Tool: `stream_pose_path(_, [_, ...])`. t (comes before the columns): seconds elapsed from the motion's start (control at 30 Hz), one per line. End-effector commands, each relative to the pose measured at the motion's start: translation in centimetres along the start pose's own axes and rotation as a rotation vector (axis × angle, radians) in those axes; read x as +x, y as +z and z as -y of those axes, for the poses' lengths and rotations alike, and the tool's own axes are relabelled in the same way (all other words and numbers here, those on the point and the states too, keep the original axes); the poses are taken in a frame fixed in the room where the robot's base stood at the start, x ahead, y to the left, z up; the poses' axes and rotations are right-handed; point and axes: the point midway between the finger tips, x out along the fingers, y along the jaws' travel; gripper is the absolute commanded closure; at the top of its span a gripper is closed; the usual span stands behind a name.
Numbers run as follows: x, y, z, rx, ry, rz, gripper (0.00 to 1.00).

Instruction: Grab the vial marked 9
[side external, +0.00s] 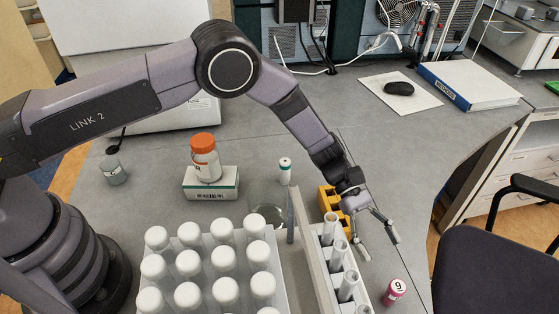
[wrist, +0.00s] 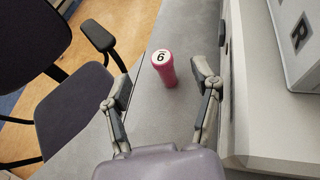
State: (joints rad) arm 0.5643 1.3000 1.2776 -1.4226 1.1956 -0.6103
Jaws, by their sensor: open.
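The vial marked 9 (side external: 394,291) is small and pink-red with a white round top that bears the number. It stands on the grey bench close to its front right edge. In the wrist view the vial (wrist: 164,68) stands ahead of my gripper, roughly midway between the lines of the two fingers. My gripper (side external: 380,236) is open and empty, above the bench and behind the vial in the side view. In the wrist view its two fingers (wrist: 160,98) are spread wide, and neither touches the vial.
A rack of several grey tubes (side external: 341,262) stands just left of the vial. Several white-capped bottles (side external: 188,262) fill the front left. A yellow block (side external: 328,198) sits behind my gripper. An office chair (side external: 497,245) stands beyond the bench edge at right.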

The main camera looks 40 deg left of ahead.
Motion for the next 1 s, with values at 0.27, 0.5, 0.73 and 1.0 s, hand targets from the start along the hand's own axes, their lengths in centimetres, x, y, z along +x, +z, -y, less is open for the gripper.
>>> stream_pose_path(0.27, [2.2,-2.1,-0.1,0.002,-0.001,0.000,0.37])
stream_pose_path(0.5, [5.3,-2.1,-0.2,0.003,-0.002,0.000,0.37])
stream_pose_path(0.73, [8.2,-2.0,-0.3,0.002,0.000,0.000,0.37])
stream_pose_path(1.0, [8.4,-2.0,-0.3,0.001,0.001,0.000,0.39])
